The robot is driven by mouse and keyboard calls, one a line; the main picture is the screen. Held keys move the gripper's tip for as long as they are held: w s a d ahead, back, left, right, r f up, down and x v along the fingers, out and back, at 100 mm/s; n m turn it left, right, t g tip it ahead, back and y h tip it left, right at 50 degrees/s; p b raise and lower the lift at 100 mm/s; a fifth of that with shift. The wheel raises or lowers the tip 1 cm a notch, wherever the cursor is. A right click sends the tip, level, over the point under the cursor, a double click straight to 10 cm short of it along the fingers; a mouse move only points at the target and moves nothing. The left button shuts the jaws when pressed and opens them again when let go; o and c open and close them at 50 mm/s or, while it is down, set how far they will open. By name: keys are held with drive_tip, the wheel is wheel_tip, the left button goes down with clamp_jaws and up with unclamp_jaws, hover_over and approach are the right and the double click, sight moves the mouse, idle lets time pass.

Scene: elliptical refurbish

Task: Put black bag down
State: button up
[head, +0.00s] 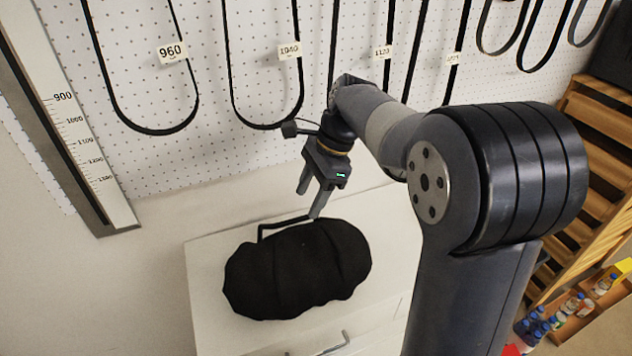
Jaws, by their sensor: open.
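The black bag (298,268) lies on the white top of a cabinet (210,255) in the head view. It looks soft and rounded, and a thin black handle loop (283,224) stands up at its far edge. My gripper (310,203) is open, with its two fingers pointing down just above and behind the bag's far edge. The fingers are apart and nothing shows between them. One fingertip is close to the handle; I cannot tell whether it touches.
A white pegboard (215,130) with hanging black belts and number tags rises behind the cabinet. A ruler (80,140) is on the left wall. A wooden slatted rack (590,170) and a crate of bottles (590,300) stand at the right. The cabinet top beside the bag is clear.

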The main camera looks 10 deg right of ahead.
drive_tip(key=v, duration=0.3)
drive_tip(key=shift+d+r, duration=0.15)
drive_tip(key=shift+r, duration=0.1)
